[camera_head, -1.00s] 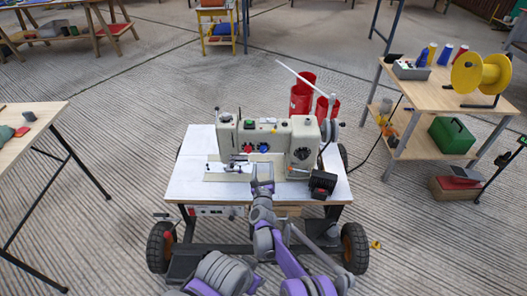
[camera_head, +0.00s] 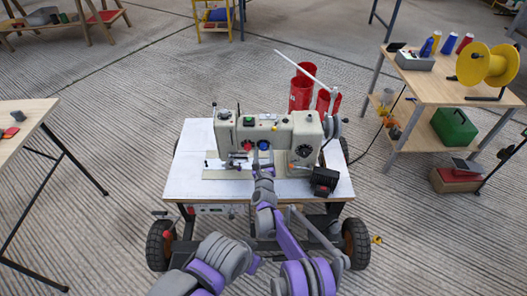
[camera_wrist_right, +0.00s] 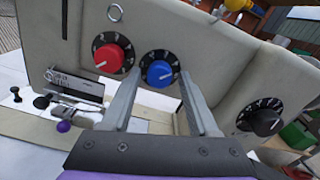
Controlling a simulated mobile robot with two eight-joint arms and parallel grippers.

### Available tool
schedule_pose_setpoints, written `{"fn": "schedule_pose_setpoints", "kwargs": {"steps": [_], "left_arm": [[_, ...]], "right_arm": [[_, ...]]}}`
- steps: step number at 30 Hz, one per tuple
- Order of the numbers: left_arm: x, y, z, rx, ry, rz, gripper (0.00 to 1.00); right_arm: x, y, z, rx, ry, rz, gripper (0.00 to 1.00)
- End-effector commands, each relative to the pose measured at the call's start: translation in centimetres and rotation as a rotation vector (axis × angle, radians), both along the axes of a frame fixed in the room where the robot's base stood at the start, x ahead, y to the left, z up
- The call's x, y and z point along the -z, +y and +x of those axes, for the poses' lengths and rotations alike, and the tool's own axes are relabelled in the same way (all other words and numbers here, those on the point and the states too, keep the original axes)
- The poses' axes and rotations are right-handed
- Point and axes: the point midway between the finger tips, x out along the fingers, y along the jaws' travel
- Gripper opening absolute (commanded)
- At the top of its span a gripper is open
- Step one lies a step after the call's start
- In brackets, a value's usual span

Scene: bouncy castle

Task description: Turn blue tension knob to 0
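The blue tension knob (camera_head: 264,145) is on the front of a cream sewing machine (camera_head: 300,135). In the right wrist view the blue knob (camera_wrist_right: 160,73) shows a small white pointer toward its lower right, on a black numbered dial. My right gripper (camera_wrist_right: 161,82) is open, one finger to each side below the blue knob. The knob shows between the fingertips, with no clear contact. In the head view my right gripper (camera_head: 263,164) is just below the knob and its fingertips are hard to make out. My left gripper is not in view; only arm links show low.
A red knob (camera_wrist_right: 113,59) is left of the blue one, and a black knob (camera_wrist_right: 264,123) is lower right. The machine stands on a white wheeled table (camera_head: 195,165).

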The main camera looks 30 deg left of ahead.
Motion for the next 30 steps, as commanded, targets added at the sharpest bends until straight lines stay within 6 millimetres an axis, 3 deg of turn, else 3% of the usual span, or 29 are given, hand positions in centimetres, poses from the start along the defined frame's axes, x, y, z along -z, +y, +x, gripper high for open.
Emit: {"fn": "schedule_pose_setpoints", "kwargs": {"steps": [1,9,20,30], "left_arm": [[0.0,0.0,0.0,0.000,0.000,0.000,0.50],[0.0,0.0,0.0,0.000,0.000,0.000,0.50],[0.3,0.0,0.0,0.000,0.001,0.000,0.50],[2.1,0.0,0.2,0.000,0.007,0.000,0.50]], "right_arm": [[0.0,0.0,0.0,0.000,0.000,0.000,0.49],[0.0,0.0,0.0,0.000,0.000,0.000,0.00],[0.0,0.0,0.0,0.000,-0.014,-0.022,0.00],[0.1,0.1,0.0,0.000,-0.118,-0.193,0.00]]}}
